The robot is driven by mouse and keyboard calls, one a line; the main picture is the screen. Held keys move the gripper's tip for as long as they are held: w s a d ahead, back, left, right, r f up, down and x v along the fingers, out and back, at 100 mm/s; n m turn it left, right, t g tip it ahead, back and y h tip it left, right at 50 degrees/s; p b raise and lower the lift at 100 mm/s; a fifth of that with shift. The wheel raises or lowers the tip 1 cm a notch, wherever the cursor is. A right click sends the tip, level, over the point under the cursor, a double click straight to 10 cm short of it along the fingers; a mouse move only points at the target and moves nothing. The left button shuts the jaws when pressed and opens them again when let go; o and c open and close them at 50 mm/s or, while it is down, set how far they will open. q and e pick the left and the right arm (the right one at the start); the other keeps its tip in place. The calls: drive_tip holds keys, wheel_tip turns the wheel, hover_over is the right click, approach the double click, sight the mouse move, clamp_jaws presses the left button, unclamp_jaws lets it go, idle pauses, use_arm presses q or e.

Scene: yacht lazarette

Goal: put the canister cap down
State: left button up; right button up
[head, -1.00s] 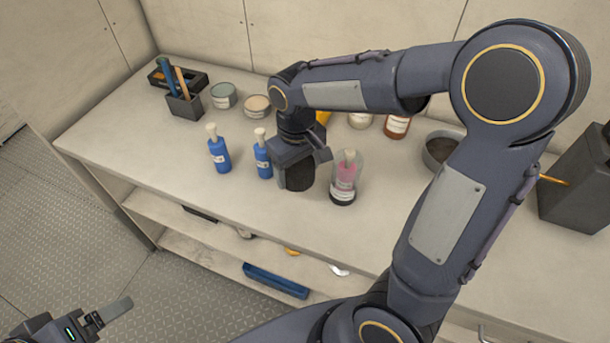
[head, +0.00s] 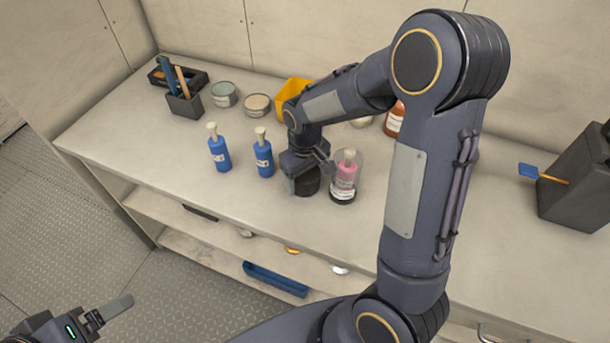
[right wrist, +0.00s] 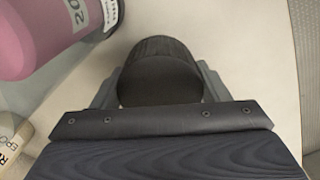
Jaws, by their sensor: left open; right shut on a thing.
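The canister cap (head: 309,184) is a dark, round, thick disc. My right gripper (head: 305,180) is shut on it, low over the workbench top; I cannot tell whether the cap touches the surface. In the right wrist view the cap (right wrist: 160,75) sits between the two grey fingers, with pale bench around it. Just right of it in the head view stands a clear canister with a dark base and a pink pump bottle (head: 345,173) showing inside. My left gripper (head: 108,312) is open and empty at the lower left, over the floor and away from the bench.
Two blue pump bottles (head: 219,152) (head: 264,157) stand left of the cap. Two round tins (head: 224,94) (head: 257,105), a yellow bin (head: 293,94) and a dark tool holder (head: 185,104) are behind. The bench top (head: 250,205) is clear in front.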

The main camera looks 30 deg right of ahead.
drive_tip(key=shift+f+b, duration=0.35)
drive_tip(key=shift+f, duration=0.15)
drive_tip(key=o, duration=1.2)
drive_tip(key=shift+c, duration=0.2)
wheel_tip(320, 180, up, 13)
drive_tip(key=p, duration=0.1)
